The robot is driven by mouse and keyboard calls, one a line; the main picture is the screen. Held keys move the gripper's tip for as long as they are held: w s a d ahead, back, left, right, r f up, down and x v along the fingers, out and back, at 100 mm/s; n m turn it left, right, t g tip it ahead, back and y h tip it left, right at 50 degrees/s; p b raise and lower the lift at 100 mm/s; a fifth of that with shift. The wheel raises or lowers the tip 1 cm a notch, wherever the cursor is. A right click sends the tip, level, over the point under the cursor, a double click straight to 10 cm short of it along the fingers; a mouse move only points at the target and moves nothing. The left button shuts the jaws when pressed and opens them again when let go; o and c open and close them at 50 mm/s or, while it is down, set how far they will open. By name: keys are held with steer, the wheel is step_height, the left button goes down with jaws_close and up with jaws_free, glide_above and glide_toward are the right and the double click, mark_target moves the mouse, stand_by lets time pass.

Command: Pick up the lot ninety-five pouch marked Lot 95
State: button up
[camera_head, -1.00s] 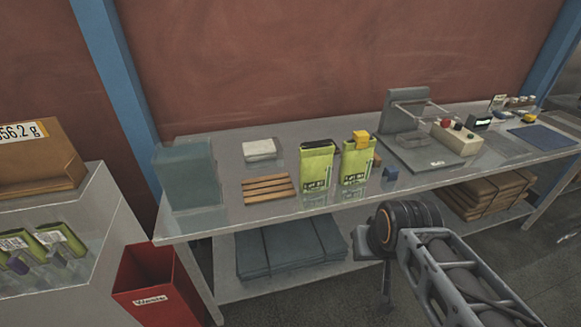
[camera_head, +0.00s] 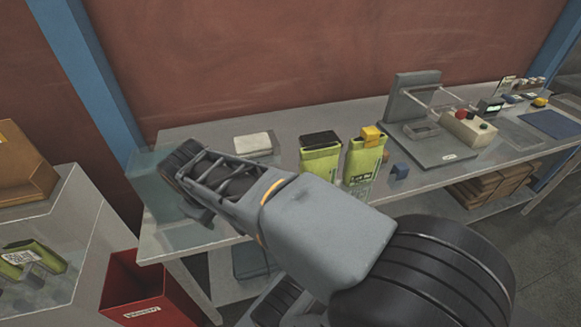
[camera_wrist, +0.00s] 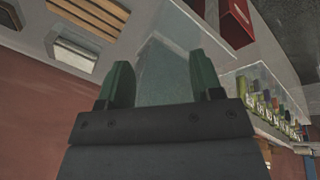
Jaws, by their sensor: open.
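Two green pouches stand upright on the bench in the head view. The left pouch (camera_head: 320,162) has a dark top and its lower part is hidden behind my arm. The right pouch (camera_head: 362,163) has a yellow block at its top and a dark printed label. I cannot read either lot number for certain. In the head view my wrist is over the bench's left end, left of both pouches.
A white block (camera_head: 253,144) lies behind my arm. A small blue block (camera_head: 400,171) sits right of the pouches, near the sealing machine (camera_head: 440,150). A red bin (camera_head: 145,290) stands at lower left. More green pouches (camera_head: 28,258) are in the left-hand unit.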

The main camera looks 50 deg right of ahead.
steer(key=w+d+n+g+h, duration=0.3)
steer(key=d+g, duration=0.1)
steer(key=d, duration=0.4)
steer(key=n+g+h, duration=0.5)
steer(key=g, duration=0.1)
glide_toward(306, 149)
steer(key=shift+n+h, duration=0.4)
steer(key=x, duration=0.1)
steer(key=p+x, duration=0.1)
steer(key=x, duration=0.1)
steer(key=p+x, duration=0.1)
steer(key=shift+s+a+f, duration=0.1)
steer(key=shift+s+f, duration=0.2)
steer(key=shift+f, duration=0.05)
steer(key=shift+p+x, duration=1.1)
steer(key=shift+x, duration=2.25)
jaws_close()
